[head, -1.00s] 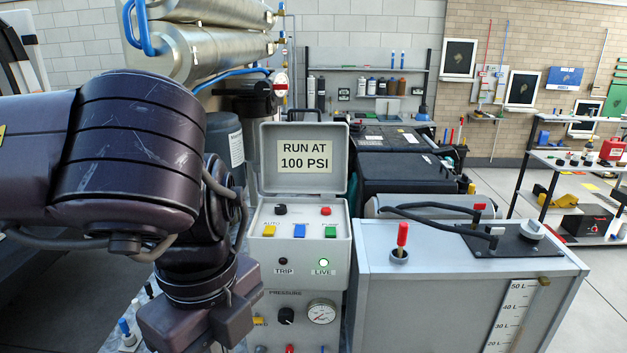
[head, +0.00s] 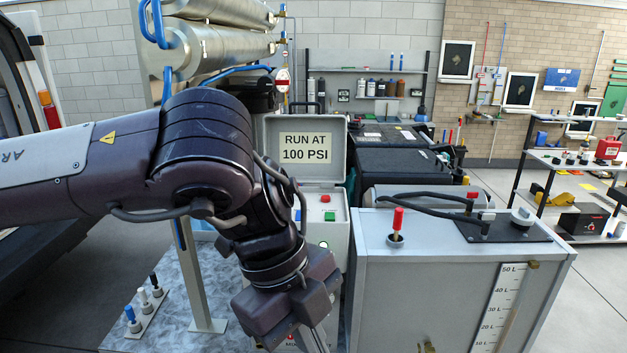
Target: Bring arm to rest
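My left arm comes in from the left in the head view, with its wrist bent downward in front of the control box (head: 335,225). My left gripper (head: 312,340) is at the bottom edge and mostly cut off, so its fingers cannot be judged. The control box has an open lid with a "RUN AT 100 PSI" sign (head: 306,148). The arm hides the box's left side and most of the pressure panel. My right gripper is not in view.
A grey tank (head: 420,280) with a red-handled lever (head: 397,222) and a litre scale (head: 497,305) stands right of the box. Steel membrane tubes (head: 215,45) are above left. Open floor lies at far right.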

